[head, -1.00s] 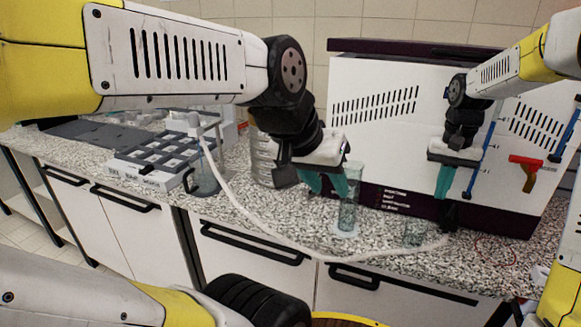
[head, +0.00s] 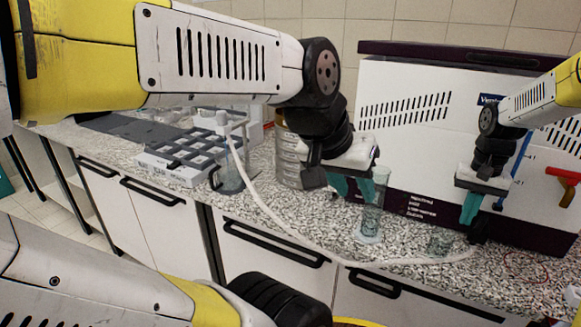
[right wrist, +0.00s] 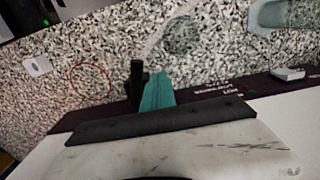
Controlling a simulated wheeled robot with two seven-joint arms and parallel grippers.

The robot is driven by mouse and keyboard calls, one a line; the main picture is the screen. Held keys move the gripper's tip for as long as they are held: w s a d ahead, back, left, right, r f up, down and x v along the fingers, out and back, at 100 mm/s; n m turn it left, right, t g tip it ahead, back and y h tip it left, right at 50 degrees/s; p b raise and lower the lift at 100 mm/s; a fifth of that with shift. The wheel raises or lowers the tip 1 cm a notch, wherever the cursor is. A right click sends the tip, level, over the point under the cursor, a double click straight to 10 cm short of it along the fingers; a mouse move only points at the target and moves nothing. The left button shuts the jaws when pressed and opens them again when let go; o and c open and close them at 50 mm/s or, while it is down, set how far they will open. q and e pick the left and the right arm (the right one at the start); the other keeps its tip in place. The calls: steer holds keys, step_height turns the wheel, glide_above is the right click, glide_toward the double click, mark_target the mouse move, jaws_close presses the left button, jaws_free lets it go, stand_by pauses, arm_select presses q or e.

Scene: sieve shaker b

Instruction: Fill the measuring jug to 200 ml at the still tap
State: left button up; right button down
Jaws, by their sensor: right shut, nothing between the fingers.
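A clear jug with a dark handle (head: 230,180) stands on the counter beside the grey rack, below a small white fitting (head: 222,119). I cannot read its marks or tell its water level. A pale hose (head: 268,208) runs from near this fitting along the counter to a black piece (head: 479,231), perhaps a tap or clip. My left gripper (head: 354,188) is open, its teal fingers apart, next to a tall clear cylinder (head: 371,218). My right gripper (head: 470,208) is shut and empty beside the black piece, which also shows in the right wrist view (right wrist: 136,85).
A small clear beaker (head: 440,242) stands near the hose's right end. A metal sieve stack (head: 288,160) stands behind the jug. A large white and purple cabinet (head: 410,160) closes off the back right. A red ring (head: 526,266) lies on the counter (head: 400,270).

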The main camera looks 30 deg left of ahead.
steer(key=shift+s+d, duration=0.1)
steer(key=shift+d, duration=0.15)
steer(key=shift+s+d, duration=0.15)
steer(key=shift+d, duration=0.4)
steer(key=s+d+r+t, duration=0.2)
steer(key=s+r, duration=0.5)
steer(key=r, duration=0.6)
steer(key=s+d+r+t+y, duration=0.1)
steer(key=s+t, duration=0.3)
steer(key=s, duration=1.4)
steer(key=shift+d+r+y, duration=0.2)
steer(key=shift+r+y, duration=0.4)
